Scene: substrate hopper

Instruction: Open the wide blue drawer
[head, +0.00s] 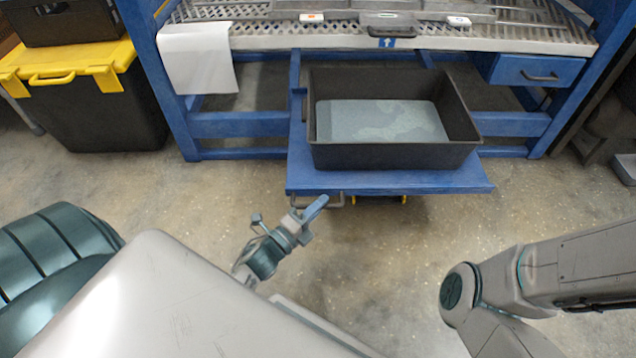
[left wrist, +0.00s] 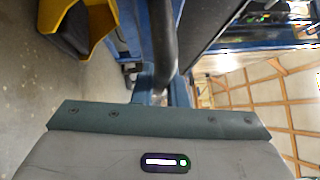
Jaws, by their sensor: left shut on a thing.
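The wide blue drawer (head: 390,181) stands out from the blue frame, low in the middle of the head view. A black tub (head: 395,156) sits on top of it, with grey-blue contents. My left gripper (head: 314,207) is at the left part of the drawer's front and is shut on its handle (head: 335,203). In the left wrist view, the dark handle bar (left wrist: 163,45) runs down close in front of the camera. The gripper covers part of the handle. My right arm shows at the right of the head view, but its gripper is out of frame.
A smaller blue drawer (head: 535,70) with a dark handle sits shut at the right. A perforated metal bench top (head: 470,35) is above. A black bin with a yellow lid (head: 85,100) stands at the left. The floor (head: 390,250) in front of the drawer is clear.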

